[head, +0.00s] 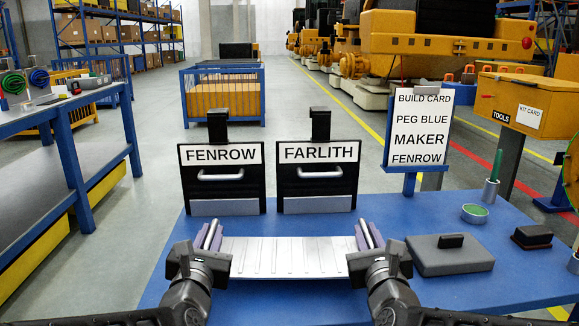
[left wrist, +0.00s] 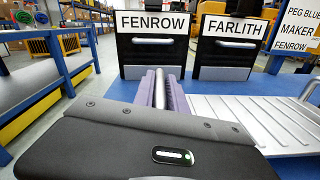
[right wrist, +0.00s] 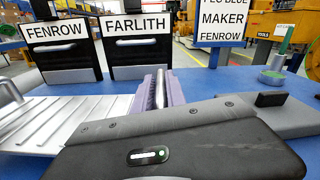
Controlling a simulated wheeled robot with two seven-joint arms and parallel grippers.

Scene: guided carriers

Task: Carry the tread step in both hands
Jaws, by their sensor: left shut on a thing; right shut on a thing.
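The tread step (head: 285,257) is a ribbed silver plate lying level between my two grippers over the blue table. My left gripper (head: 209,236) is shut on its left end, and my right gripper (head: 369,236) is shut on its right end. The step also shows in the left wrist view (left wrist: 245,117) and in the right wrist view (right wrist: 65,122). I cannot tell whether it touches the table. The purple-grey fingers hide where they meet the step's ends.
Black FENROW (head: 221,178) and FARLITH (head: 317,178) panels with handles stand behind the step. A build card (head: 421,127) reads "PEG BLUE, MAKER FENROW". A grey lidded block (head: 450,256), green-topped dish (head: 474,213) and dark brush-like block (head: 532,237) occupy the blue table (head: 400,200) at right.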

